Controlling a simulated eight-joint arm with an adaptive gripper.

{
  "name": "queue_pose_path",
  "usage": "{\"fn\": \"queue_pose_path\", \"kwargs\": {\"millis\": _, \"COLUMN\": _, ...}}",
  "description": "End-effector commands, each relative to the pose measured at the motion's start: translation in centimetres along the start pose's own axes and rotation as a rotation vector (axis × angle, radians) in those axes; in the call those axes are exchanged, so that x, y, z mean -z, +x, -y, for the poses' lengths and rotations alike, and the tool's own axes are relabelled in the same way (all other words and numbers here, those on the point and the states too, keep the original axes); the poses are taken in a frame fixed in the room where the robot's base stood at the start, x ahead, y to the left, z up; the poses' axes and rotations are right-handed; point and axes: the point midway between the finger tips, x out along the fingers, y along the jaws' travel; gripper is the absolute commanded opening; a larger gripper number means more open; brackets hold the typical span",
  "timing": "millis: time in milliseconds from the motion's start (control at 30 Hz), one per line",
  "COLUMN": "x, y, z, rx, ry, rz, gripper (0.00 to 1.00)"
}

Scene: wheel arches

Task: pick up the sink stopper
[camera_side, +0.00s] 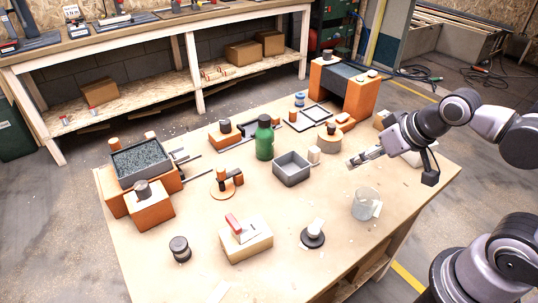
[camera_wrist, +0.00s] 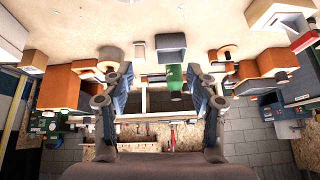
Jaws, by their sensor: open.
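I cannot tell for sure which object is the sink stopper. A dark round disc with a pale upright piece (camera_side: 313,238) stands near the table's front right. A dark grey, spool-shaped piece (camera_side: 180,249) stands near the front left. My gripper (camera_side: 364,157) is open and empty above the right part of the table, well apart from both pieces. In the wrist view its two fingers (camera_wrist: 160,74) are spread, with nothing held between them. Neither dark piece can be picked out with certainty in the wrist view.
A grey open box (camera_side: 292,169) and a green bottle (camera_side: 264,138) stand mid-table. A clear beaker (camera_side: 366,203) stands at the right. A red-handled tool on a wooden block (camera_side: 246,243) lies between the dark pieces. Orange blocks with a speckled tray (camera_side: 142,162) fill the left.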

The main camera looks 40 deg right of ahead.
Motion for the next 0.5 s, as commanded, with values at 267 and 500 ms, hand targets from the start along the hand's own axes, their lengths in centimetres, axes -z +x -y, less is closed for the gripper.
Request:
{"fn": "queue_pose_path", "kwargs": {"millis": 267, "x": -0.2, "y": 1.3, "z": 3.4, "rx": -0.006, "ry": 0.43, "rz": 0.162, "gripper": 0.58}}
{"fn": "queue_pose_path", "kwargs": {"millis": 500, "x": -1.1, "y": 2.6, "z": 6.5, "rx": -0.104, "ry": 0.833, "rz": 0.301, "gripper": 0.58}}
